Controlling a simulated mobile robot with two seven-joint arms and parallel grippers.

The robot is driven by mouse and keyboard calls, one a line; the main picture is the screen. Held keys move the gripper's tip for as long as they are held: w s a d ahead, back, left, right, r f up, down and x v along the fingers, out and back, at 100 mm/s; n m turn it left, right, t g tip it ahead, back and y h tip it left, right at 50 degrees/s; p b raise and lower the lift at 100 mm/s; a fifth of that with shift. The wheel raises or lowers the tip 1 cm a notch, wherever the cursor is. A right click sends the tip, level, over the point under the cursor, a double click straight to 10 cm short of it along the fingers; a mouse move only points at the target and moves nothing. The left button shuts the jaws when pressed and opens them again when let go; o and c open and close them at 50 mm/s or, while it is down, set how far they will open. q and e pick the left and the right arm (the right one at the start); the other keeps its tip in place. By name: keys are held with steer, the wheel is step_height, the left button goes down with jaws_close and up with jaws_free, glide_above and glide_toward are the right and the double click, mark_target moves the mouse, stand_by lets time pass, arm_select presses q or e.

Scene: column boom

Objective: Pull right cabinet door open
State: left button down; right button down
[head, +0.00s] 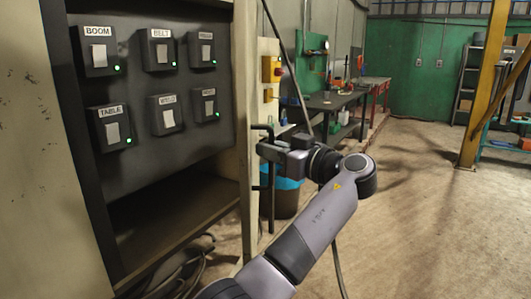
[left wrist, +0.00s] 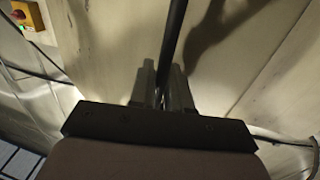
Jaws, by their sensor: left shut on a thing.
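The right cabinet door (head: 246,90) is a cream panel seen nearly edge-on in the head view, to the right of the dark switch panel. Its cream face also fills much of the left wrist view (left wrist: 110,50). A black bar handle (head: 270,190) stands upright on the door's right side. My left gripper (head: 268,151) is shut on this handle. In the left wrist view the handle (left wrist: 175,35) runs down between the two fingers (left wrist: 162,85). The finger contact is partly hidden in the head view. My right gripper is not in view.
The cabinet holds a dark panel (head: 150,90) with several labelled switches and green lights, above an open shelf space. A cream panel (head: 40,160) stands at left. A blue-rimmed bin (head: 287,196), a cable and a workbench (head: 335,100) lie beyond the door. The floor at right is clear.

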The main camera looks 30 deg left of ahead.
arm_select(q)
steer(key=shift+w+r, duration=0.1)
steer(key=shift+r, duration=0.05)
steer(key=c, duration=1.3)
jaws_free()
steer(key=shift+o, duration=0.2)
steer(key=shift+d, duration=0.1)
steer(key=b+v, duration=0.1)
steer(key=v, duration=0.6)
